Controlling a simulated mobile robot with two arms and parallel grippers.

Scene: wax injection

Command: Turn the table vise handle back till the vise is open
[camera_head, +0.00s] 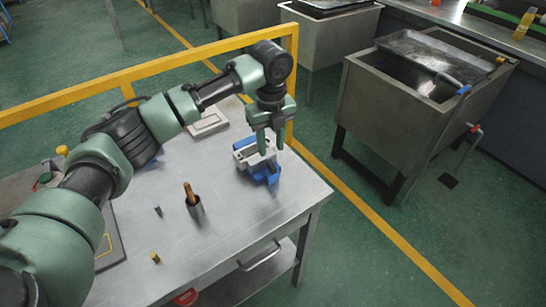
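The table vise (268,175), blue with pale grey jaws, sits on the metal worktable near its far right corner. My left gripper (271,149) points down over the vise, at its back side. Its two green fingers are apart, with a gap between them and nothing clearly held there. The fingertips overlap the vise in this view, so I cannot tell whether they touch it. I cannot make out the vise handle. My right gripper is not in view.
On the worktable (225,240) stand a metal cup (196,210) with a brown-handled tool, a small dark peg (158,211) and a small brass piece (155,258). A pale square frame (208,124) lies behind. A yellow rail (190,58) runs along the back. A metal sink (400,105) stands right.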

